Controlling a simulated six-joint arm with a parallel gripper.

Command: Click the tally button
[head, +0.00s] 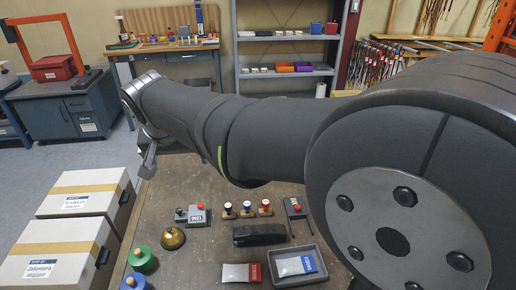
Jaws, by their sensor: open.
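A small grey box with a red button on top (197,213) and a pale label or display on its front stands on the brown worktable (205,180). It looks like the tally device, but its marking is too small to read surely. Another small grey device with a red top (295,206) stands farther right. My gripper (147,160) is at the left end of my arm, up and left of the grey box and apart from it. It is open, and no object shows between its fingers.
A brass bell (172,238), several stamps (247,209), a black case (259,234) and a grey tray (312,279) share the table. Green (141,258) and blue round items stand at the front left. Two labelled boxes (72,205) lie left. My arm hides much of the right side.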

